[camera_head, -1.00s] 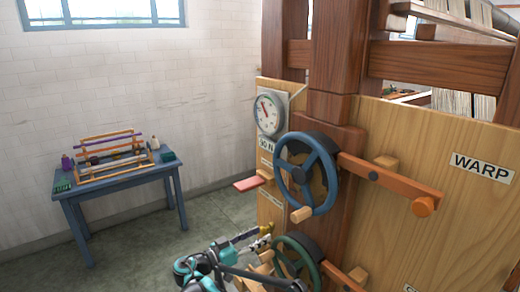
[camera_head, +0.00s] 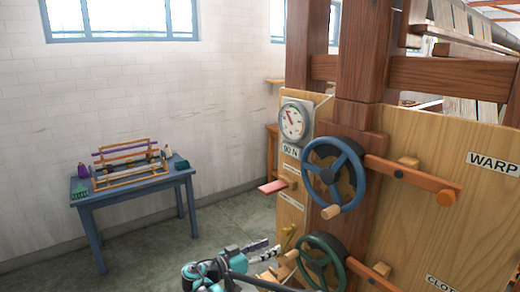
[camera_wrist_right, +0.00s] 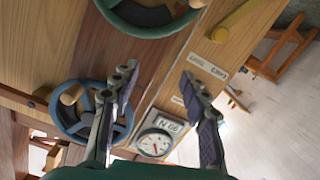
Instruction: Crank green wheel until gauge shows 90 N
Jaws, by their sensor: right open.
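The green wheel (camera_head: 322,264) sits low on the wooden panel, partly cut off by the bottom edge in the head view. In the wrist view its rim (camera_wrist_right: 145,34) shows at the top, with a wooden peg handle. The round white gauge (camera_head: 293,121) is higher on the panel's left end, above a "90 N" label; its needle points up and left, its reading too small to tell. The gauge also shows upside down in the wrist view (camera_wrist_right: 154,142). My right gripper (camera_head: 263,250) is open and empty, left of the green wheel and apart from it. My left gripper is out of view.
A blue wheel (camera_head: 333,172) with a wooden peg is above the green one. A blue table (camera_head: 135,195) stands by the wall at left. Floor between is clear.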

